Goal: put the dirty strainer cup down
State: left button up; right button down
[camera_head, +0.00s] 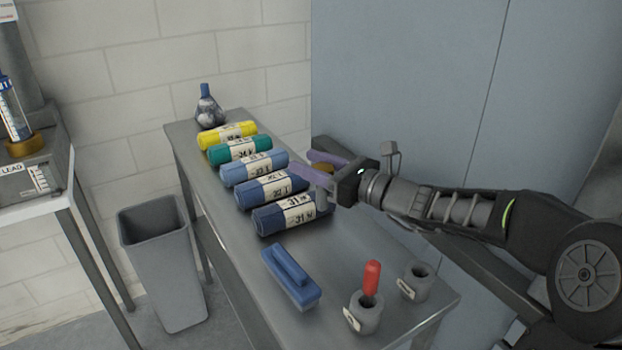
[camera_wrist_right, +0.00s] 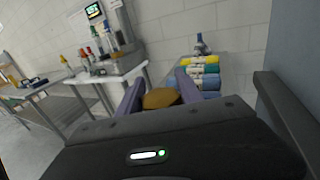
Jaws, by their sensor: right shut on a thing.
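The dirty strainer cup shows as a small brownish-gold piece between the purple fingers of my right gripper (camera_head: 314,168). In the right wrist view the cup (camera_wrist_right: 160,98) sits between both fingers, with its lower part hidden behind the gripper body. My right gripper is shut on it, near the far right side of the grey metal table (camera_head: 228,262), beside the rolled bundles. I cannot tell how high the cup is above the table. My left gripper is not in view.
Several labelled rolls (camera_head: 257,168) line the table, with a dark bottle (camera_head: 208,108) behind them. A blue brush (camera_head: 291,276), a grey holder with a red-handled tool (camera_head: 366,314) and another grey holder (camera_head: 416,283) stand in front. A grey bin (camera_head: 160,260) is at left.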

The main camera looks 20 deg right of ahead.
jog(key=shift+r, duration=1.3)
